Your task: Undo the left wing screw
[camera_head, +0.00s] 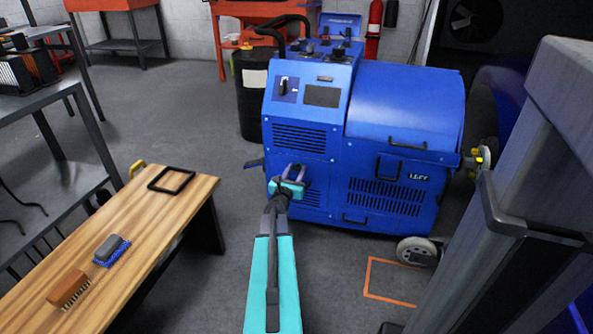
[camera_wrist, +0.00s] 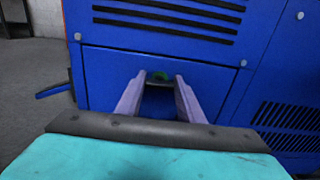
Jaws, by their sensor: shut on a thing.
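The blue dynamometer (camera_head: 400,105) stands upright in the middle of the head view. My gripper (camera_head: 293,170) is at the lower part of its left face. In the wrist view my gripper (camera_wrist: 160,80) has its two purple fingers reaching to a plain blue panel (camera_wrist: 112,68) below a row of slots. It is shut on a small dark and green part (camera_wrist: 160,76) at the top of that panel, which looks like the left wing screw. Most of this part is hidden between the fingertips. In the head view the gripper covers it.
A wooden bench (camera_head: 150,225) at left holds a black frame (camera_head: 171,180), a blue brush (camera_head: 111,250) and a brown brush (camera_head: 70,289). A black drum (camera_head: 252,105) stands behind the machine's left side. Grey floor lies between bench and machine. A grey column fills the right.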

